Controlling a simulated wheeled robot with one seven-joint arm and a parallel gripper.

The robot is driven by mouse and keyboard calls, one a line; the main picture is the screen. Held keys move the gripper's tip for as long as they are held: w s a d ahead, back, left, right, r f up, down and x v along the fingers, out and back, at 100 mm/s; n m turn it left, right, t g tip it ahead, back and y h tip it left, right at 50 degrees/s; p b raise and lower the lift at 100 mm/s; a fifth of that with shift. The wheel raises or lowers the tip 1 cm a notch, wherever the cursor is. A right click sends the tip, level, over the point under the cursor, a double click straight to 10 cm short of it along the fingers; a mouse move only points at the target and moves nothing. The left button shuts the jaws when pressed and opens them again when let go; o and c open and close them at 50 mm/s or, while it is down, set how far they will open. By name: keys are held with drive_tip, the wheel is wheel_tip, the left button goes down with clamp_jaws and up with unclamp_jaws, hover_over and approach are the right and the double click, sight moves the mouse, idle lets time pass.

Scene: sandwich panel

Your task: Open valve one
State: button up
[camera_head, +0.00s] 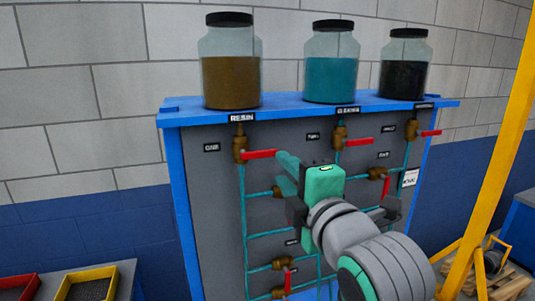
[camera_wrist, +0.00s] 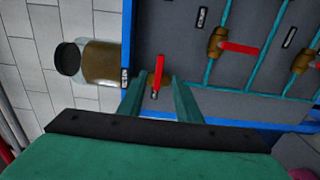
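Valve one has a brass body (camera_head: 240,149) under the resin jar, beside a label reading ONE (camera_head: 211,147). Its red handle (camera_head: 261,154) points sideways to the right, across the teal vertical pipe. My gripper (camera_head: 281,172) is at the handle's free end, with its teal fingers pointing left toward the valve. In the wrist view my gripper (camera_wrist: 160,100) is open, and the red handle (camera_wrist: 158,72) shows between the two fingers with gaps at both sides. I cannot tell how deep the handle reaches between them.
The resin jar (camera_head: 231,65), a teal jar (camera_head: 331,65) and a black jar (camera_head: 404,68) stand on the blue shelf (camera_head: 290,109). Other red-handled valves and teal pipes crowd the grey panel (camera_head: 207,190). A yellow post (camera_head: 500,150) stands at right; bins (camera_head: 86,285) are at lower left.

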sight(268, 154)
drive_tip(key=x, duration=1)
drive_tip(key=shift+w+a, duration=0.1)
drive_tip(key=shift+w, duration=0.2)
drive_tip(key=shift+f, duration=0.1)
clamp_jaws()
